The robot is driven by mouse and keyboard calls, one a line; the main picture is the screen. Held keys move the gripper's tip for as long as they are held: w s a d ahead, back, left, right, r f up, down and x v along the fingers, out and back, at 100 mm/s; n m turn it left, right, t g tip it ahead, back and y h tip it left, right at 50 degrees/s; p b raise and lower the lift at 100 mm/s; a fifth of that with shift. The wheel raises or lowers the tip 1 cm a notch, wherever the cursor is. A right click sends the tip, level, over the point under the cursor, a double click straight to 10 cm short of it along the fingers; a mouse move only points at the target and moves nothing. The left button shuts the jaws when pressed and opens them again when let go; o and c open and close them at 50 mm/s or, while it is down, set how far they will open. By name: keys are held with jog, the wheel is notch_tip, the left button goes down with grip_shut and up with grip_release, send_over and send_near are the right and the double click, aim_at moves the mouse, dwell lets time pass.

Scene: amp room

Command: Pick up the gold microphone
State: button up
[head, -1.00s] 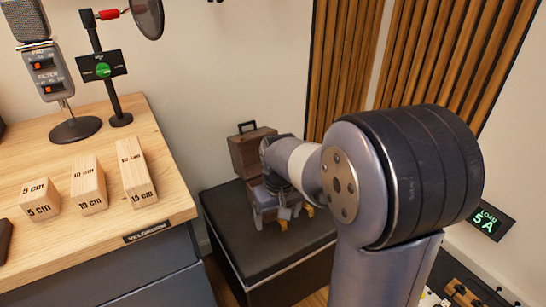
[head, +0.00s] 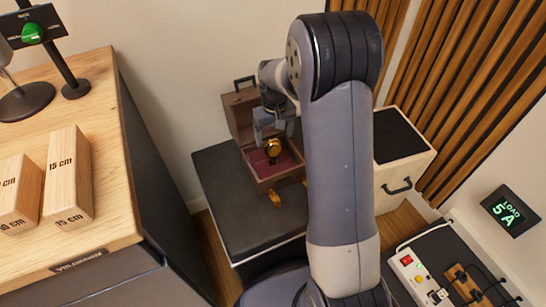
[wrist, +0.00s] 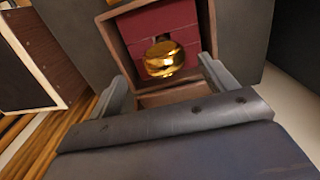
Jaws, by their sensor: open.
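The gold microphone (head: 272,147) is a shiny round gold piece in an open wooden case (head: 269,182) lined with dark red. In the wrist view the microphone (wrist: 164,58) sits over the red lining (wrist: 175,22), ahead of my gripper. My gripper (wrist: 164,77) is open, its two grey fingers spread to either side of the microphone and short of it. In the head view my gripper (head: 275,131) hangs over the case, and my arm partly covers the scene. I cannot tell whether anything touches the microphone.
The case stands on a dark box (head: 225,190) with its lid (head: 238,115) raised at the back. A wooden desk (head: 104,95) with measuring blocks (head: 68,180) is at the left. A pale cabinet (head: 405,175) stands right of my arm. A power strip (head: 418,278) lies lower right.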

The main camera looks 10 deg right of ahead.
aim_at(273, 147)
jog(key=f, duration=0.1)
jog(key=f+b, duration=0.1)
jog(key=f, duration=0.1)
jog(key=f+b, duration=0.1)
jog(key=f, duration=0.1)
jog(key=shift+a+f, duration=0.1)
jog(key=shift+a, duration=0.2)
jog(key=shift+c, duration=0.2)
jog(key=c, duration=1.5)
